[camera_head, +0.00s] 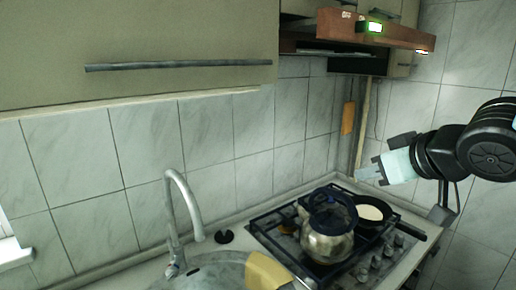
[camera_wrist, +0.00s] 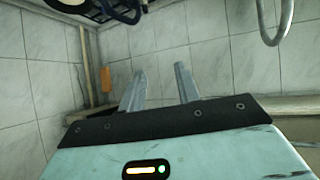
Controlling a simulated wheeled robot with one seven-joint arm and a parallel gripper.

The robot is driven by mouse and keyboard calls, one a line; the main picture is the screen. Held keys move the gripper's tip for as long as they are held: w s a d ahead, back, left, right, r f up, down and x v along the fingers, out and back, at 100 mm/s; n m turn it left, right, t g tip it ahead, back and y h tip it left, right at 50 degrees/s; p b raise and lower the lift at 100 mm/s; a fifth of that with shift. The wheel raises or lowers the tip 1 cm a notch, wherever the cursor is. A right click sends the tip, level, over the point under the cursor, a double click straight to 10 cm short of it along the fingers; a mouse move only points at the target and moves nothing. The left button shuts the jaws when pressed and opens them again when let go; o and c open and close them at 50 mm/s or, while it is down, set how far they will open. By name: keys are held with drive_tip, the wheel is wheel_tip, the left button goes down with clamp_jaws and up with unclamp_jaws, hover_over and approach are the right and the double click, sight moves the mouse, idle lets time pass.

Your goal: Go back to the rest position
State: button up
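My gripper (camera_head: 368,168) is raised at the right in the head view, above and to the right of the stove and clear of the pots. In the wrist view my gripper (camera_wrist: 160,80) has its two fingers apart with nothing between them. A metal kettle (camera_head: 328,240) with a dark blue handle and lid stands on the gas stove (camera_head: 268,226). A dark pan (camera_head: 385,222) with something pale in it sits behind and right of the kettle.
A range hood (camera_head: 345,30) with a green light hangs above the stove. A curved tap (camera_head: 185,215) rises over the sink (camera_head: 205,272) at the left. A yellow cloth (camera_head: 268,272) lies between sink and stove. Tiled walls stand behind.

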drive_tip(key=s+a+f+n+g+h+b, duration=0.1)
drive_tip(key=s+a+f+g+b, duration=0.1)
drive_tip(key=s+f, duration=0.5)
drive_tip(key=s+a+f+n+g+b, duration=0.1)
drive_tip(key=s+a+f+g+b, duration=0.1)
drive_tip(key=s+f+g, duration=0.3)
drive_tip(key=s+a+f+n+g+h+b, duration=0.1)
drive_tip(key=s+a+f+g+b, duration=0.1)
drive_tip(key=s+f, duration=0.7)
drive_tip(key=shift+s+a+f+g+h+b, duration=0.3)
drive_tip(key=shift+s+a+g+b, duration=0.1)
drive_tip(key=shift+s+a+g, duration=0.6)
drive_tip(key=shift+d, duration=0.1)
